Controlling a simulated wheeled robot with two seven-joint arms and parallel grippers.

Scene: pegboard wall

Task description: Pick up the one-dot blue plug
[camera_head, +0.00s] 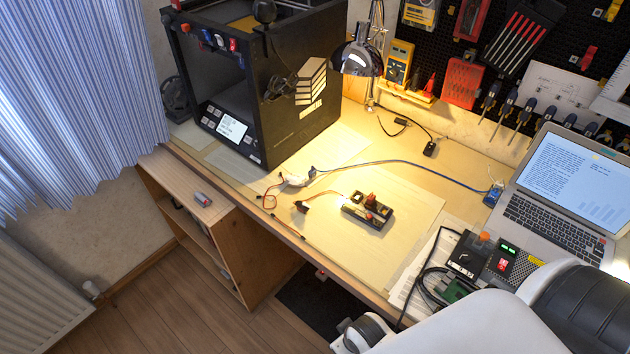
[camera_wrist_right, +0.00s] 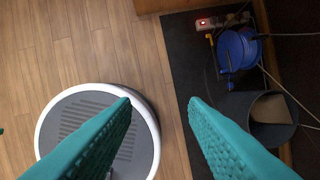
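A blue cable (camera_head: 410,164) runs across the wooden desk under the lamp. The other end meets a blue part (camera_head: 493,195) beside the laptop. Both are too small to show any dots, so I cannot tell which is the one-dot blue plug. My right gripper (camera_wrist_right: 160,103) has two teal fingers spread apart with nothing between them, over the floor. My left gripper is in neither view.
A black device (camera_head: 367,211) sits mid-desk. A black 3D printer (camera_head: 300,112) stands at left, a laptop (camera_head: 545,215) at right, near boxes and cables. My white arm covers the lower right corner. In the wrist view, a blue spool (camera_wrist_right: 238,50) and dark bin (camera_wrist_right: 270,135) stand below.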

